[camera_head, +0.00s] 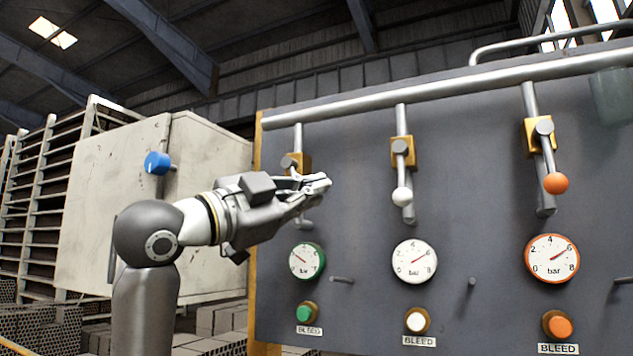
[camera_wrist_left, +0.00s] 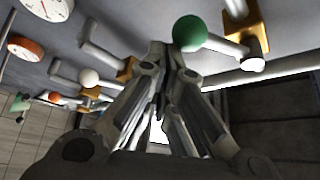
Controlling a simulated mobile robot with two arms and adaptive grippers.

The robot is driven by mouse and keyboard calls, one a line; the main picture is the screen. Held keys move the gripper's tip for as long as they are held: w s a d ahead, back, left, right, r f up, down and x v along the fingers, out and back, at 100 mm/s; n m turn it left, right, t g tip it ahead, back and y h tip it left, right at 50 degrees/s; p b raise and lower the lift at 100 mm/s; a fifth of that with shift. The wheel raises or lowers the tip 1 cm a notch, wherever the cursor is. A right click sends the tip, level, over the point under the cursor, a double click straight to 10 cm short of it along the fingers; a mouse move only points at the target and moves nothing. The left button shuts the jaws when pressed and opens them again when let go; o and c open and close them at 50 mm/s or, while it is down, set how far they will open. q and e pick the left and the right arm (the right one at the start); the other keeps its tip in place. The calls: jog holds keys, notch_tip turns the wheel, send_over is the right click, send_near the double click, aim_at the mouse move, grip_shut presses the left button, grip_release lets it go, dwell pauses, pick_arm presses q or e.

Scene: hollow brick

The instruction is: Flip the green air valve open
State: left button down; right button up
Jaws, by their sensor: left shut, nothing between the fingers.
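The green air valve has a brass body (camera_head: 299,160) under its pipe at the left of the grey panel. Its lever is mostly hidden behind my gripper in the head view. The wrist view shows its green ball knob (camera_wrist_left: 190,33) on a grey lever running right to the pivot. My left gripper (camera_head: 325,184) is shut and empty in front of this valve. In the wrist view its fingertips (camera_wrist_left: 168,55) are right beside the green knob; I cannot tell whether they touch. The green-rimmed gauge (camera_head: 307,261) below has its needle pointing up and left. My right gripper is not in view.
A white-knobbed valve (camera_head: 402,194) and an orange-knobbed valve (camera_head: 556,183) stand to the right, both levers hanging down. Gauges, bleed buttons and short pegs stick out below. A pale cabinet with a blue knob (camera_head: 157,162) stands left, behind my arm.

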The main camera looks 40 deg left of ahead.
pick_arm(q)
jog(key=shift+s+a+f+b, duration=0.2)
jog(key=shift+a+f, duration=0.3)
jog(key=shift+a, duration=0.35)
jog(key=shift+s+a+f+b, duration=0.2)
jog(key=shift+a+f, duration=0.3)
jog(key=shift+a, duration=0.3)
